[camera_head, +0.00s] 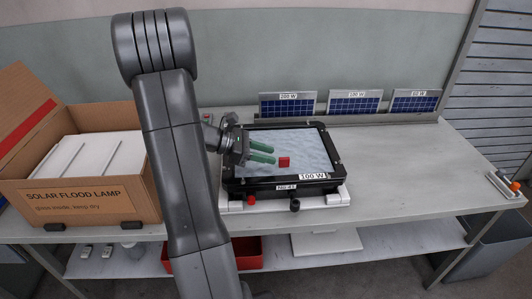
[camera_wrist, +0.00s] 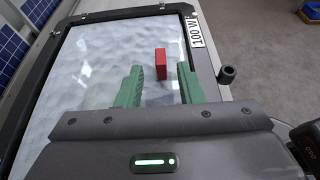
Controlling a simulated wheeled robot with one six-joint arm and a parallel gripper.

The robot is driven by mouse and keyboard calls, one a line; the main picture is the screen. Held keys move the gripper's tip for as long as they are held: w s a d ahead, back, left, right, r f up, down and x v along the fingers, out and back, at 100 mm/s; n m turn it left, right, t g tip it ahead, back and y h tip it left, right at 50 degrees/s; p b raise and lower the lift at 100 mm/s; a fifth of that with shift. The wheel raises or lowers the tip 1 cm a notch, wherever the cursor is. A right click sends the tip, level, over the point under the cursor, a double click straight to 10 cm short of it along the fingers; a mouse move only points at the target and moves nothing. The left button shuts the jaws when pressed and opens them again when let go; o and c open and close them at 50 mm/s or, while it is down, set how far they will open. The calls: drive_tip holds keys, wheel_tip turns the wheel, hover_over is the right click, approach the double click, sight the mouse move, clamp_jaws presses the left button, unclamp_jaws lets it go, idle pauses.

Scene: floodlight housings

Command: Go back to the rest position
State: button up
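My gripper (camera_head: 262,153) has green fingers and reaches in from the left over the floodlight housing (camera_head: 334,166). In the wrist view my gripper (camera_wrist: 160,84) shows its two fingers spread apart with nothing between them. The housing has a black frame, a pale glossy panel and a "100 W" label. A small red block (camera_head: 284,162) is on or just above the panel, beyond the fingertips. In the wrist view the red block (camera_wrist: 161,64) is ahead of the gap and apart from both fingers.
A cardboard box (camera_head: 95,203) marked "SOLAR FLOOD LAMP" stands at the left of the bench (camera_head: 400,180). Solar panels labelled 200 W (camera_head: 288,106), 100 W (camera_head: 354,104) and another (camera_head: 415,102) stand along the back. A small orange-topped device (camera_head: 505,184) is at the right end. The bench right of the housing is clear.

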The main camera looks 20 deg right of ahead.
sight(286, 158)
drive_tip(key=shift+d, duration=0.1)
drive_tip(key=x, duration=0.7)
drive_tip(key=shift+s, duration=0.15)
drive_tip(key=shift+d+r, duration=0.2)
drive_tip(key=shift+r, duration=2.8)
